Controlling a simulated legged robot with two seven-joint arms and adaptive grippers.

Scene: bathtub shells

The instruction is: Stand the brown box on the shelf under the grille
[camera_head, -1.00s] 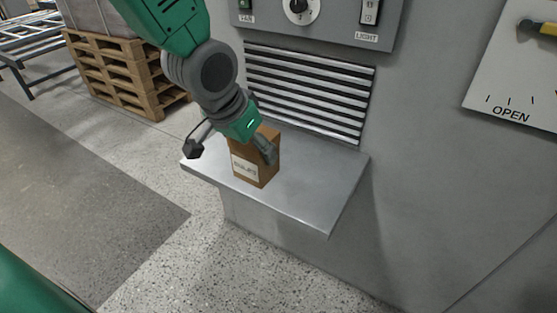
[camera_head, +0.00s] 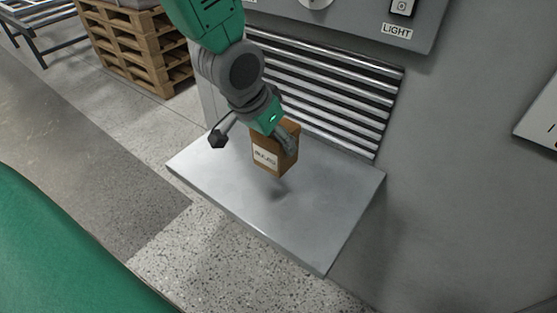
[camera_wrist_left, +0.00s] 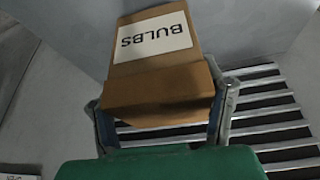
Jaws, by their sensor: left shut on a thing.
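The brown box (camera_head: 274,152), with a white label, is upright in my left gripper (camera_head: 289,141) over the metal shelf (camera_head: 300,225). A dark shadow lies on the shelf just below it, and the box looks a little above the surface. In the left wrist view the box (camera_wrist_left: 160,95) sits between both fingers and its label reads BULBS. My left gripper is shut on it. The grille (camera_head: 335,95) of pale slats is on the wall above the shelf's back edge, and its slats also show in the left wrist view (camera_wrist_left: 268,115). My right gripper is not in view.
A control panel (camera_head: 360,22) with a LIGHT switch is above the grille. A white plate (camera_head: 540,115) is on the wall at the right. Wooden pallets (camera_head: 135,52) stand at the back left. The shelf's front and right parts are clear.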

